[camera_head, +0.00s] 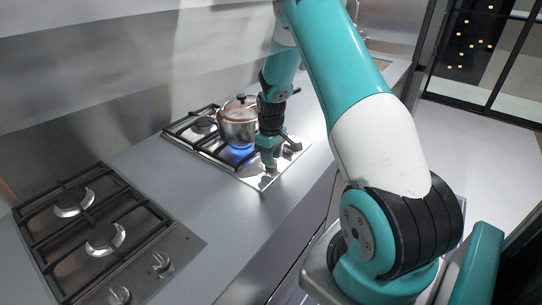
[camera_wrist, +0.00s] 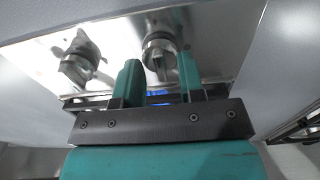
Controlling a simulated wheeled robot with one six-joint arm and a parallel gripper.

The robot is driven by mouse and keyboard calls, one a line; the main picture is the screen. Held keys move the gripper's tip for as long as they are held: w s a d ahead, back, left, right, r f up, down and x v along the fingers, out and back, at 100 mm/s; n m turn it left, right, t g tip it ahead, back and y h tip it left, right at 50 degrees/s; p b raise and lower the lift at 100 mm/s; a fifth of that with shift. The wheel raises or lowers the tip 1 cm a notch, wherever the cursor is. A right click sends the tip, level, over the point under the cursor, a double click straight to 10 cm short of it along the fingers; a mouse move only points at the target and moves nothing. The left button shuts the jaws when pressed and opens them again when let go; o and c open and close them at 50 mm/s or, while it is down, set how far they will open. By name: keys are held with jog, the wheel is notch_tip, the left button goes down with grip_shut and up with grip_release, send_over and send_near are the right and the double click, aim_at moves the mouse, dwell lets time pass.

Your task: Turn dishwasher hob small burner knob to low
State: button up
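The far hob (camera_head: 262,180) is a steel plate with two burners; a blue flame (camera_head: 238,155) burns under a pot. In the wrist view, two metal knobs show on its plate: the left knob (camera_wrist: 80,62) and the right knob (camera_wrist: 160,50). My gripper (camera_head: 268,162) is low over the front of this hob. In the wrist view its two teal fingers (camera_wrist: 158,60) are apart, with the right knob between and just beyond the tips. Gaps show beside the knob; contact cannot be told. The knob markings are not readable.
A lidded metal pot (camera_head: 238,122) stands on the far hob close to my gripper. A second hob (camera_head: 85,235) with unlit burners and two knobs (camera_head: 160,262) lies at the near left. Bare grey counter (camera_head: 185,190) separates the hobs.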

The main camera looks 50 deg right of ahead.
notch_tip(320, 180, up, 18)
jog(key=b, duration=0.3)
jog(key=shift+f, duration=0.25)
dwell(0.4)
